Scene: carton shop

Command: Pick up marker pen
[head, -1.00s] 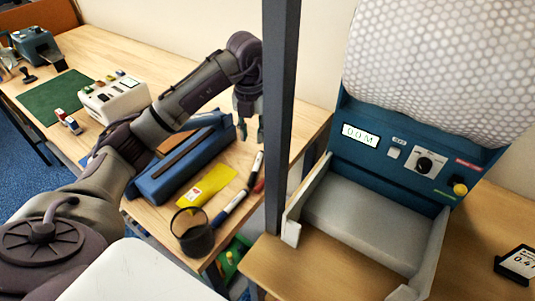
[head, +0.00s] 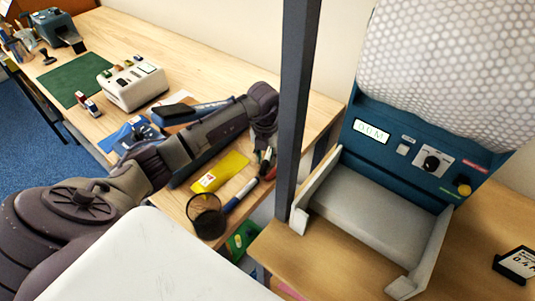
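A marker pen with a white barrel and blue end (head: 240,196) lies on the wooden table beside the mesh cup. A second marker, dark with a pale part (head: 264,162), and a red one (head: 271,173) lie farther back near the table's right edge. My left gripper (head: 262,143) points down just above or beside these two. Its fingers are small and dark, partly hidden by the wrist, so I cannot tell their opening or whether they touch a pen. My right gripper is not in view.
A black mesh cup (head: 206,222) stands at the table's front edge, near a yellow packet (head: 222,172). A dark upright post (head: 296,110) and a teal machine (head: 398,150) stand right of the gripper. A white labelled device (head: 133,86) and green mat (head: 77,88) are left.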

